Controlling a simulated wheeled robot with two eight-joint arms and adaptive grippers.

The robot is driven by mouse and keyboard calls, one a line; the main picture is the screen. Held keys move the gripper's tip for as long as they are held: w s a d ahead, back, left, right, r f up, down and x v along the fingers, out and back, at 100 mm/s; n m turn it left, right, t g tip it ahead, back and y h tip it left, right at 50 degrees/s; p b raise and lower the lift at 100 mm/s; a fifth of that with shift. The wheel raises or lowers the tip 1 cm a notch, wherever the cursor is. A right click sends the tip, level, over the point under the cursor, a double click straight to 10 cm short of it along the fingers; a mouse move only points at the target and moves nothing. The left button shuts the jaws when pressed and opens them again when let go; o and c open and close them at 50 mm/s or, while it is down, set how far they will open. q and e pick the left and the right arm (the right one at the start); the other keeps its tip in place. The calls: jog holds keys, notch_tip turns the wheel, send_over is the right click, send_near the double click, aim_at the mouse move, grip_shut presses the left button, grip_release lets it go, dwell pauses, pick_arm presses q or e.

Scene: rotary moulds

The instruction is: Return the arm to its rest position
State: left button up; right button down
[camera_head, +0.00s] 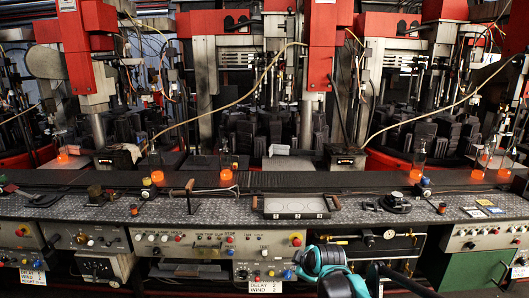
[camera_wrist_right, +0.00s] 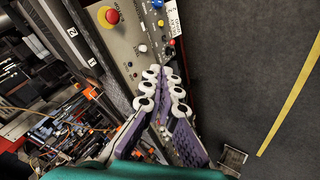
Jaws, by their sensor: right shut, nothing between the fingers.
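My right arm, with a teal cuff (camera_head: 340,285), comes up from the bottom edge of the head view, right of the middle. Its dark gripper (camera_head: 306,258) is in front of the control panel below the bench edge. In the right wrist view my right gripper (camera_wrist_right: 161,76) has its white and purple fingers drawn together, with nothing held between them. The panel with a red button on yellow (camera_wrist_right: 109,16) lies beyond the fingertips there. I cannot tell the exact gap to the panel. My left gripper does not show.
The bench top carries a framed tray (camera_head: 296,207) and a round black fitting (camera_head: 396,204). Glowing orange bottles, such as one at the middle left (camera_head: 226,176), stand along the dark conveyor (camera_head: 320,181). Red machines stand behind. Dark open floor (camera_wrist_right: 235,75) with a yellow line (camera_wrist_right: 290,100) lies right in the wrist view.

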jog(key=s+d+f+m, duration=0.1)
jog(key=s+m, duration=0.3)
jog(key=s, duration=0.5)
jog(key=s+d+m+h, duration=0.1)
jog(key=s+d+m, duration=0.3)
jog(key=s, duration=0.6)
jog(key=s+d+f+m+g+h, duration=0.1)
jog(key=s+m, duration=0.4)
jog(key=s, duration=0.5)
jog(key=shift+s+d+f, duration=0.2)
jog(key=shift+d+f, duration=0.15)
jog(key=shift+d, duration=0.45)
